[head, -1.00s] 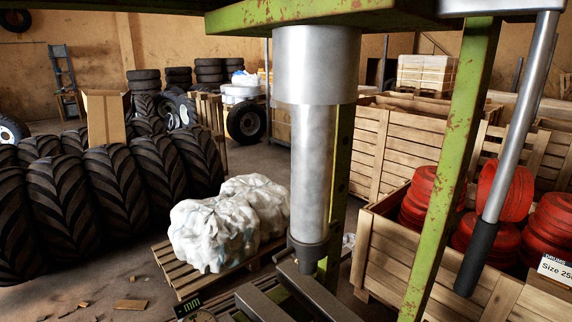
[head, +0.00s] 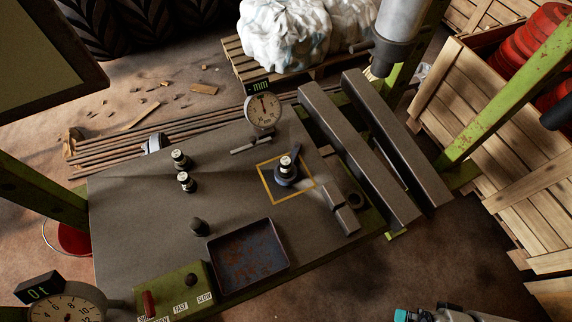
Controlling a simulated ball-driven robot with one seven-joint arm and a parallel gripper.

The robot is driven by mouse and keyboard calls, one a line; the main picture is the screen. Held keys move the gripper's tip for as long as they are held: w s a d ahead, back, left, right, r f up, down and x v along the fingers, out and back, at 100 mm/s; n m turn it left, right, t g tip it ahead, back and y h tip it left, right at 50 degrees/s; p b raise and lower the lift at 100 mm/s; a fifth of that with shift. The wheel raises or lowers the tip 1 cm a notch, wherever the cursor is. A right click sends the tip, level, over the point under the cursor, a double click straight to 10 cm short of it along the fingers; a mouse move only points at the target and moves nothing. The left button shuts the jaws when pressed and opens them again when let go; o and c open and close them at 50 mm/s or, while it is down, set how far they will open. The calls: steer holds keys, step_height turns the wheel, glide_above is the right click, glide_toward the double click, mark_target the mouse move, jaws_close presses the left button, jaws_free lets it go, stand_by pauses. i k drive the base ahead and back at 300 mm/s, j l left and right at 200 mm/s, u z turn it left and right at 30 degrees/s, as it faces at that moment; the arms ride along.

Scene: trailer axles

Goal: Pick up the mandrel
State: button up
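A small dark stepped cylinder (head: 200,228) stands upright on the grey bench top, just left of the tray. It looks like the mandrel, but I cannot be sure. Two short pieces with pale metal tops, a rear one (head: 180,158) and a front one (head: 186,181), stand further back. A dark ringed part (head: 286,174) with a similar pale-topped piece at it sits inside a yellow outlined square. My gripper's fingers are not in view. Only a grey and teal piece, probably of my arm, shows at the bottom right edge, apart from the bench.
A dark shallow tray (head: 248,252) lies at the bench front, beside a green control box (head: 173,290). A dial gauge (head: 262,110) stands at the back. Two steel beams (head: 360,155) and the press ram (head: 399,35) are right. Bare bench top (head: 130,210) lies left.

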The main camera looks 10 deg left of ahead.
mark_target(285, 170)
steer(key=i+l+u, duration=0.2)
steer(key=l, duration=0.15)
steer(key=i+l+u, duration=0.45)
steer(key=l, duration=0.3)
steer(key=l+u, duration=0.25)
steer(key=l, duration=0.15)
steer(key=i+l+u, duration=0.2)
steer(key=l, duration=0.25)
steer(key=k+l+u, duration=0.1)
steer(key=l+u, duration=0.15)
steer(key=l, duration=0.2)
